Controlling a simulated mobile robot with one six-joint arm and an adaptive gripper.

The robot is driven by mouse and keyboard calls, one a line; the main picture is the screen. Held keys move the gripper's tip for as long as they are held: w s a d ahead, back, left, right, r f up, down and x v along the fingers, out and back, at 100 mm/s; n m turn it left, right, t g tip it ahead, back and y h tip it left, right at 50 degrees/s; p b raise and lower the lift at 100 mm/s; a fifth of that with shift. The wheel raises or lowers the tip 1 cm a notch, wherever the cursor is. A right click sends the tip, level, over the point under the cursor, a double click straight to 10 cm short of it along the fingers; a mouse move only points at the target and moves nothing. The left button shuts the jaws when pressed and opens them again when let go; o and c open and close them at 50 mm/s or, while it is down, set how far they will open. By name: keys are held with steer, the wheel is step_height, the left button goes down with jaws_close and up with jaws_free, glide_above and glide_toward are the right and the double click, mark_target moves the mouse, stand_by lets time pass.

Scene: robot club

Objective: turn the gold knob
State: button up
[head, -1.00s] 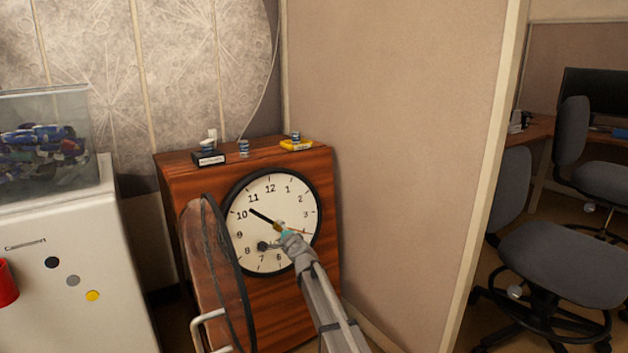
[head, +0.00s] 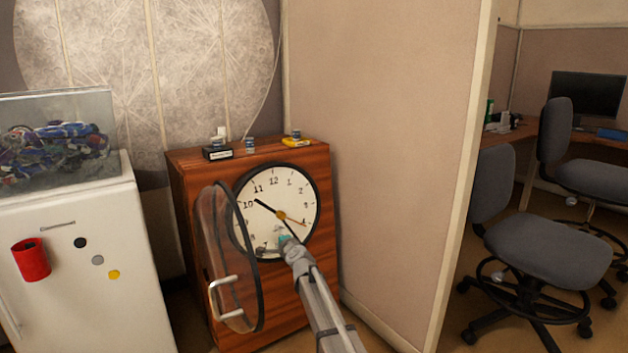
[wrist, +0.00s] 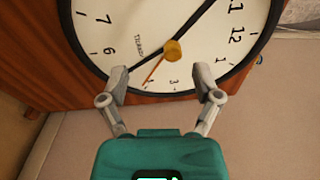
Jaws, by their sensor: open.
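The gold knob (head: 281,215) is a small round piece at the centre of the white clock face (head: 262,190), set in a wooden cabinet. It also shows in the wrist view (wrist: 172,50), where the black hands meet. One black hand points near 10, another between 4 and 5; a thin orange hand points near 4. My gripper (wrist: 159,78) is open and empty, its fingertips spread over the face, short of the knob in the picture. In the head view my gripper (head: 284,240) is just below the knob; contact with the face cannot be told.
The round glass clock door (head: 228,255) with its pale handle stands open to the left. Small items sit on the cabinet top (head: 265,150). A white fridge (head: 85,255) stands left, a beige partition (head: 390,120) right. Office chairs (head: 548,250) stand beyond it.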

steer(key=s+d+f+n+g+h+p, duration=0.25)
steer(key=s+d+n+g, duration=0.2)
steer(key=s+d, duration=0.7)
steer(key=s+d+f+n+g+h+p, duration=0.2)
steer(key=s+d+f+n+g, duration=0.4)
steer(key=s, duration=1)
steer(key=s+d+f+n+g+h+p, duration=0.1)
steer(key=s+d+n+g+h+p, duration=0.2)
steer(key=s+d, duration=0.9)
step_height(320, 180, up, 38)
steer(key=s+g+p, duration=0.1)
steer(key=p, duration=3.6)
steer(key=shift+s+a, duration=0.4)
steer(key=shift+g, duration=0.25)
steer(key=c, duration=0.3)
steer(key=shift+c, duration=0.2)
